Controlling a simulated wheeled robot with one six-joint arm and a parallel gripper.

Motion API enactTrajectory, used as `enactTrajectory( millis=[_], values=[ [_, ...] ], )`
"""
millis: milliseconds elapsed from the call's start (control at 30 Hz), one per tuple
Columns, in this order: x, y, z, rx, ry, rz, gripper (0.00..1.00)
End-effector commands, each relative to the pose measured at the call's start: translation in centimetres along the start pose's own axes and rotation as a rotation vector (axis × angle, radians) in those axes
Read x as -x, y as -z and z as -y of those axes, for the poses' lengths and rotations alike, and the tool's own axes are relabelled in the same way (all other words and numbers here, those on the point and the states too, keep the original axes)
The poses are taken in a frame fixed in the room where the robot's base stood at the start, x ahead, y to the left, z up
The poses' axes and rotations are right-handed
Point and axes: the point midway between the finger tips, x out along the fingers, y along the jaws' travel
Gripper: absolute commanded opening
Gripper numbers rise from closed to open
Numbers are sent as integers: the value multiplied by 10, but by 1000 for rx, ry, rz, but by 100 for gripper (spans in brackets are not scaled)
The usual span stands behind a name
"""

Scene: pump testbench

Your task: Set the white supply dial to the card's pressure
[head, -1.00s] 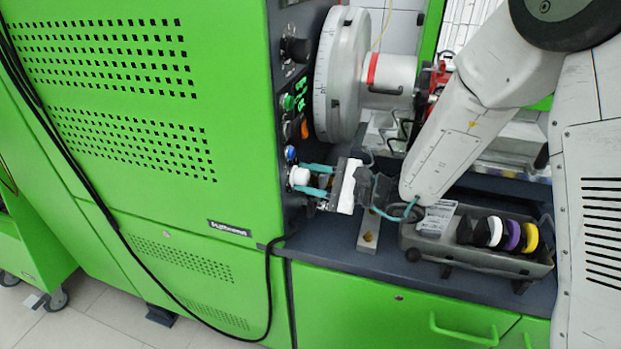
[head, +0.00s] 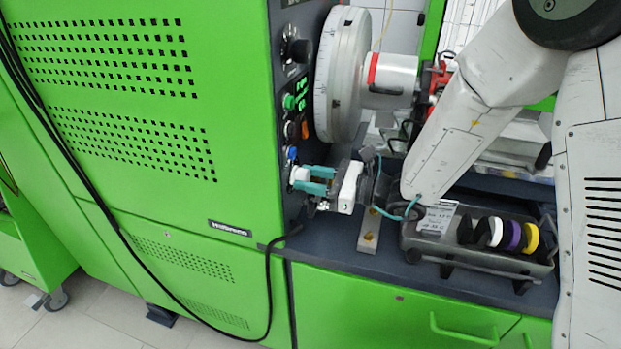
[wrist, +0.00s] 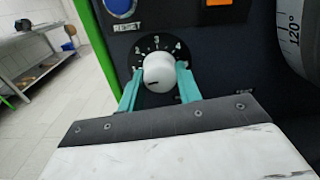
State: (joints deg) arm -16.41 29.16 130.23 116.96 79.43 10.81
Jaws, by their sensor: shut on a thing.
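The white supply dial (wrist: 160,72) is a round knob on the dark panel, with a numbered scale around it; 2, 3 and 4 can be made out. A dark pointer mark shows on the knob's lower left face. My gripper (wrist: 157,80) has its teal fingers on both sides of the knob, shut on it. In the head view my gripper (head: 308,181) reaches the panel from the right, and the dial (head: 299,174) shows between its fingers. The card (head: 438,217) is a white sheet leaning at the tray's left end; its text is too small to read.
A blue reset button (wrist: 121,7) and an orange switch (wrist: 218,2) sit above the dial. A large graduated wheel (head: 341,75) is close above my gripper. The grey tray (head: 475,256) holds black, white, purple and yellow discs.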

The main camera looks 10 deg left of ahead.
Motion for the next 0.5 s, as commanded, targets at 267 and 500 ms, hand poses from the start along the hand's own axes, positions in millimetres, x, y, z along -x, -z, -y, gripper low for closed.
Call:
enactTrajectory(
  millis=[267,500],
  values=[
    [1,2,0,-263,-3,-9,11],
    [1,2,0,-490,-6,-13,11]
  ],
)
